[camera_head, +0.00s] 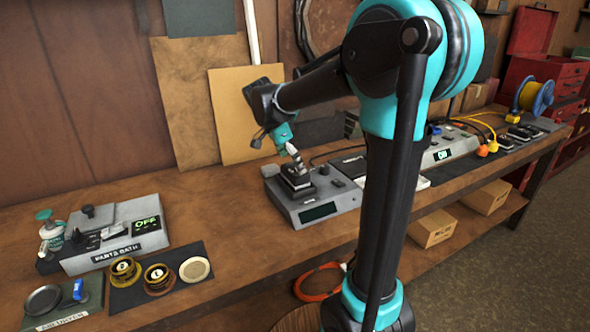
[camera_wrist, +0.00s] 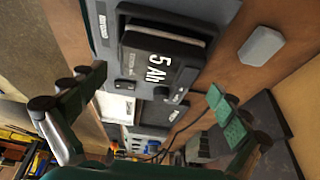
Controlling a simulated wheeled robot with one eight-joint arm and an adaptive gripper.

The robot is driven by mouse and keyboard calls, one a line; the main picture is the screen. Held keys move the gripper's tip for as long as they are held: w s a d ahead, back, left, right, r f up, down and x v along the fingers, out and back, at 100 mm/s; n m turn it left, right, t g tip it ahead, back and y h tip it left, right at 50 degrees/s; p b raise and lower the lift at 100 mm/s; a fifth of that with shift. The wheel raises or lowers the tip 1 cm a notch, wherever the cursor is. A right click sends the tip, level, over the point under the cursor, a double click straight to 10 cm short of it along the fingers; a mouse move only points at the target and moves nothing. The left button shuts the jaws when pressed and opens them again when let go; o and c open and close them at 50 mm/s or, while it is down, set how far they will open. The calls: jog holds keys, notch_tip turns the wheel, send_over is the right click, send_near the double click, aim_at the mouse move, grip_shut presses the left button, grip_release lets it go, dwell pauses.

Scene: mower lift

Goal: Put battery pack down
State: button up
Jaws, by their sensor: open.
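The battery pack (camera_head: 296,178) is a black block resting on the grey charger-like unit (camera_head: 320,212) at the middle of the bench. In the wrist view the battery pack (camera_wrist: 160,62) shows a white "5 Ah" label and sits on the grey unit (camera_wrist: 205,15). My gripper (camera_head: 294,152) is over the pack in the head view. In the wrist view my gripper (camera_wrist: 156,86) is open, with one finger at each side of the picture and the pack beyond them, not clasped. Whether a fingertip touches the pack is unclear.
A parts bath (camera_head: 110,235) with an OFF display stands at the left, with round parts on a dark mat (camera_head: 195,255) in front. Right of my arm are another unit with a lit display (camera_head: 443,155), yellow cables and a blue reel (camera_head: 536,98). Bare bench lies left of the grey unit.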

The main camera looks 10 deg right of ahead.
jog(key=v, duration=0.9)
jog(key=shift+s+a+r, duration=0.1)
